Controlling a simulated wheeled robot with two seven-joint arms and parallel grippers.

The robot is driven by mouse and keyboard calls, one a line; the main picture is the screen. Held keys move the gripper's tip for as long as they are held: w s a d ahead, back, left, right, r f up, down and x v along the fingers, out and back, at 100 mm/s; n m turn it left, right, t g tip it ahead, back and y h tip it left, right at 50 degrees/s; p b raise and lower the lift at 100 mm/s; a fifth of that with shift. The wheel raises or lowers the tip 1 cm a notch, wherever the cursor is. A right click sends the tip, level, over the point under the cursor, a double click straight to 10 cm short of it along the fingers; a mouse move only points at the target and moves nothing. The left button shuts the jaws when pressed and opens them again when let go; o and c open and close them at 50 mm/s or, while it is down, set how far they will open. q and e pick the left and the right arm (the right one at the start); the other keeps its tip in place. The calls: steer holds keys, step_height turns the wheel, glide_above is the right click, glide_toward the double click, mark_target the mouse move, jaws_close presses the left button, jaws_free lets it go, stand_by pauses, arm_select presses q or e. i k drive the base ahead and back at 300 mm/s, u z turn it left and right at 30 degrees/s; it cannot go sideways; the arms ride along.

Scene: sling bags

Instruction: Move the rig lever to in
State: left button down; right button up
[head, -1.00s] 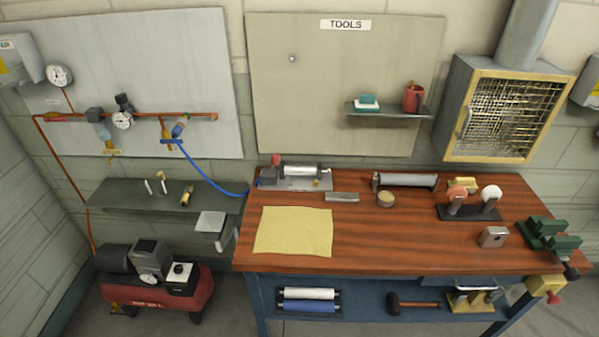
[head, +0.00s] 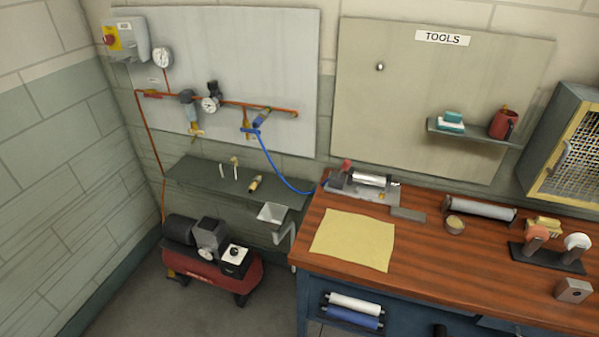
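The rig (head: 365,184) stands at the back left of the wooden bench, a grey metal base with a silver cylinder across it. A red knob (head: 347,165) stands up at its left end and may be the lever; its setting is too small to tell. A blue hose (head: 282,176) runs from the wall pipe to the rig's left side. Neither of my grippers is in the head view.
The wooden bench (head: 440,262) carries a yellow cloth (head: 354,240), a grey roller (head: 480,209), a small round tin (head: 454,225) and a stand with round knobs (head: 548,257). A red compressor (head: 212,268) sits on the floor at left. A grey shelf (head: 205,181) hangs above it.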

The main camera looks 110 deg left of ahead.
mark_target(347, 163)
steer(key=u, duration=2.15)
